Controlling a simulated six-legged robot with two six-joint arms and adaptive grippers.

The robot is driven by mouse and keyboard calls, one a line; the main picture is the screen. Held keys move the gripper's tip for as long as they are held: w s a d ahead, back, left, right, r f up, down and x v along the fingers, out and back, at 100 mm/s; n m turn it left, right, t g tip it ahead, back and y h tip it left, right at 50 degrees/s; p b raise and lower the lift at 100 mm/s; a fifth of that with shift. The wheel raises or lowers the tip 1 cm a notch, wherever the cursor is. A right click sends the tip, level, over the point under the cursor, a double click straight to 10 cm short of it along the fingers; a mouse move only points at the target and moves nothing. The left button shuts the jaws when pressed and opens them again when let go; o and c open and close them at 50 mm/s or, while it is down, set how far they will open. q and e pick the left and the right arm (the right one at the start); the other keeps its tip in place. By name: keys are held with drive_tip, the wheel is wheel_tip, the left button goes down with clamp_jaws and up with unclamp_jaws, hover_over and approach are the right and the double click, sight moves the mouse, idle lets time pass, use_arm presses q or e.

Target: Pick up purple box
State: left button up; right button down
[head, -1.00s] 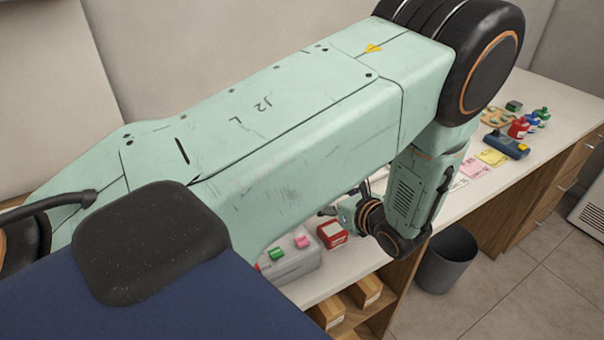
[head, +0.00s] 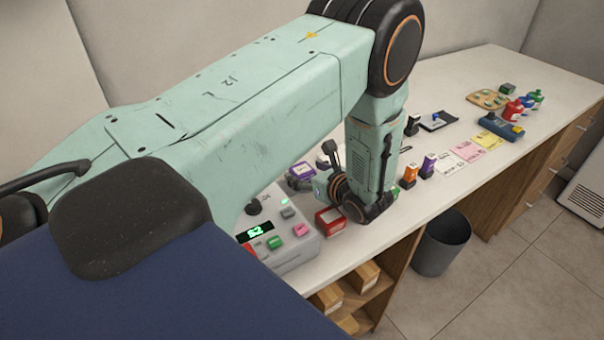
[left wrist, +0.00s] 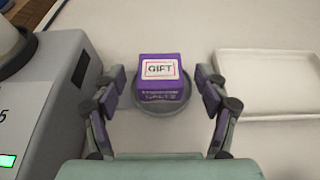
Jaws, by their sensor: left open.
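The purple box (left wrist: 160,76) has a white label reading GIFT on top. It sits upright on a round grey dish (left wrist: 138,98) in the left wrist view. My left gripper (left wrist: 161,88) is open, with one finger on each side of the box and a gap on both sides. In the head view the purple box (head: 301,170) shows just beyond my left gripper (head: 318,181), partly hidden by it. My right gripper is out of view.
A grey machine (head: 292,250) with a green display and buttons stands close left of the box. A white tray (left wrist: 270,88) lies to its right. A red box (head: 330,221) is near the counter's front edge.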

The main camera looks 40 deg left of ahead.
use_arm(q)
drive_tip(key=shift+w+a+f, duration=0.2)
drive_tip(key=shift+a, duration=0.2)
drive_tip(key=shift+c, duration=0.4)
drive_tip(key=shift+s+r, duration=0.1)
drive_tip(key=c, duration=1.2)
